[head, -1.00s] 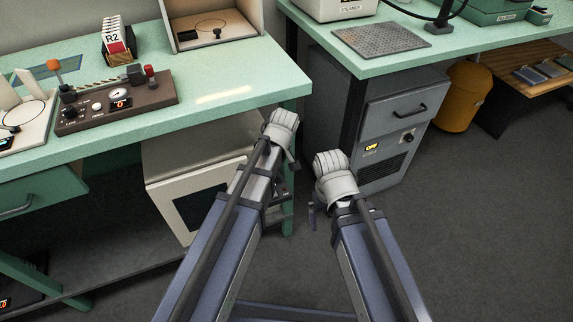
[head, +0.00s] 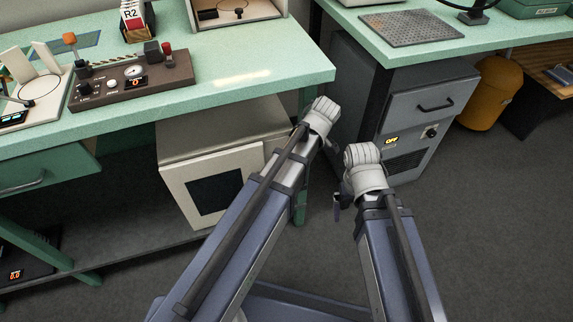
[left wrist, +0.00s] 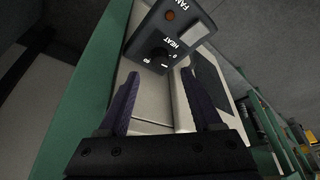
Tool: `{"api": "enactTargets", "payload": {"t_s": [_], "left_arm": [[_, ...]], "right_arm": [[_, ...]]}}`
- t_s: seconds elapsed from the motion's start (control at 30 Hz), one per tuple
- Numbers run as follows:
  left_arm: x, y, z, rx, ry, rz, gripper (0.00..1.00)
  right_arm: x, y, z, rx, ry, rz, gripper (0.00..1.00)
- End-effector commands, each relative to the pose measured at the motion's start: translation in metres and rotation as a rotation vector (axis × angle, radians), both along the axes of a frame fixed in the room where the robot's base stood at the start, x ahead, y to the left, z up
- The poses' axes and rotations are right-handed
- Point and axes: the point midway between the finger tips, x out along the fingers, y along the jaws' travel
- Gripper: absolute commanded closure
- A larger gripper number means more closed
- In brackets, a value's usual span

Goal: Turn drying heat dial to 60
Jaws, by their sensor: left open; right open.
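The heat dial (left wrist: 158,57) is a dark round knob on a dark control panel (left wrist: 166,32) in the left wrist view. The panel is marked HEAT and FAN, and a 0 and another number, too blurred to read surely, stand by the dial. My left gripper (left wrist: 162,92) is open, its purple fingers on either side below the dial. Nothing is between them, and the dial looks just beyond the tips. In the head view my left gripper is hidden behind its arm. My right gripper (head: 338,206) shows only as a small dark part beside its arm, well away from the panel.
A green bench (head: 240,80) runs across the left, with a brown control box (head: 135,82) on it. A cream cabinet (head: 215,150) stands beneath. A grey cabinet (head: 400,150) showing OFF stands under the right bench. The floor at right is clear.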

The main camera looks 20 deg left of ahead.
Motion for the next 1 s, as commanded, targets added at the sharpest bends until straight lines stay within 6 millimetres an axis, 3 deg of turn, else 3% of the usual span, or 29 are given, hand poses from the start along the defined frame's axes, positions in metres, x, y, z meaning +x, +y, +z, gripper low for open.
{"api": "enactTargets", "payload": {"t_s": [0.03,0.3,0.7,1.0], "left_arm": [[0.001,0.003,-0.013,0.0,0.0,0.0,0.34],[0.003,0.016,-0.044,0.0,-0.001,0.001,0.34],[0.004,0.02,-0.049,0.0,0.0,-0.002,0.34],[0.004,0.02,-0.049,0.0,-0.001,-0.001,0.66]], "right_arm": [[0.0,0.0,-0.013,-0.001,0.0,0.0,0.0],[0.001,-0.001,-0.044,-0.004,-0.002,0.003,0.0],[0.001,-0.001,-0.049,-0.005,-0.002,0.004,0.0],[0.001,-0.001,-0.049,-0.005,-0.002,0.004,0.0]]}}
